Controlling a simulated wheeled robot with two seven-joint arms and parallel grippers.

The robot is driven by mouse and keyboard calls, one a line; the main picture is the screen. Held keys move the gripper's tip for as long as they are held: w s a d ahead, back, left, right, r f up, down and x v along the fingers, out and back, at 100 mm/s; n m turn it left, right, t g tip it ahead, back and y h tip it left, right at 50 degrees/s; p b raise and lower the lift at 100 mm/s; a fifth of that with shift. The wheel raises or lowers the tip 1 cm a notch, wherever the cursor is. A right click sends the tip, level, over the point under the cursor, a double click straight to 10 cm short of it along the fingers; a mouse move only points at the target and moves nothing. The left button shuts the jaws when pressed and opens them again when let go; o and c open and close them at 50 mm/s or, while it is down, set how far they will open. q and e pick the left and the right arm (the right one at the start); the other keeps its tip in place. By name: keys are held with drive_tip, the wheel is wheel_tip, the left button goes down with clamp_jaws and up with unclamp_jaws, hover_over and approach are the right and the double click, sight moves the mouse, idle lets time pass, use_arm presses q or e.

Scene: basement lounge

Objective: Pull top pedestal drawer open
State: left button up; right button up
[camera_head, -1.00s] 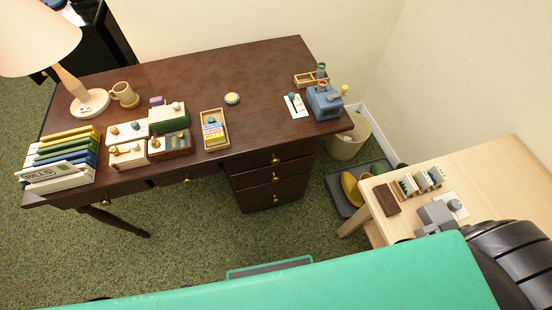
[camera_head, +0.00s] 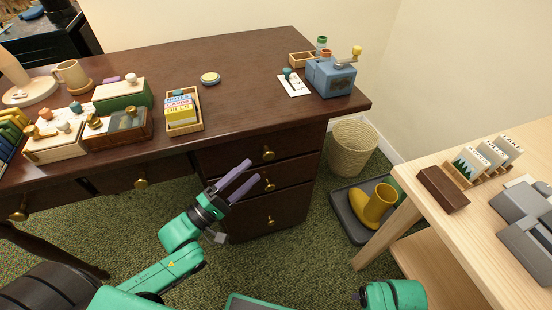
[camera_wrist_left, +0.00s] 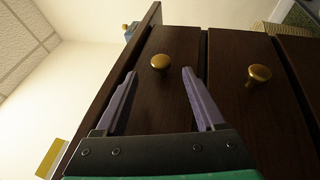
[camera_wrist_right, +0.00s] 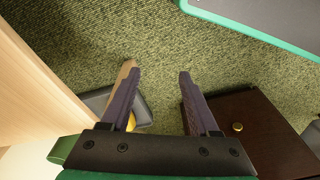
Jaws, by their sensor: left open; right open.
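The dark wood pedestal under the desk's right side has three shut drawers with brass knobs. The top pedestal drawer (camera_head: 235,155) has a round brass knob (camera_head: 268,153). My left gripper (camera_head: 252,171) is open just in front of the drawer faces. In the left wrist view, the top drawer's knob (camera_wrist_left: 160,62) lies between the two purple fingertips, slightly beyond them and apart from both. The second drawer's knob (camera_wrist_left: 258,75) is right of the fingers there. My right gripper (camera_wrist_right: 158,72) is open and empty above the floor.
The desk top (camera_head: 235,110) holds boxes, a card tray and a blue sharpener-like device (camera_head: 331,78). A wicker basket (camera_head: 352,148), a grey tray (camera_head: 345,215) with yellow boots (camera_head: 375,205), and a light wood table (camera_head: 470,215) stand to the right. Carpet is clear before the pedestal.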

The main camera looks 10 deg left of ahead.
sight(265, 160)
use_arm(q)
drive_tip(key=b+x, duration=0.1)
drive_tip(key=x, duration=0.7)
drive_tip(key=shift+w, duration=0.1)
drive_tip(key=shift+a, duration=0.1)
clamp_jaws()
use_arm(e)
drive_tip(key=r, duration=0.3)
drive_tip(key=shift+w+a, duration=0.15)
drive_tip(key=shift+a, duration=0.1)
use_arm(q)
drive_tip(key=shift+f, duration=0.1)
use_arm(e)
drive_tip(key=shift+f, duration=0.1)
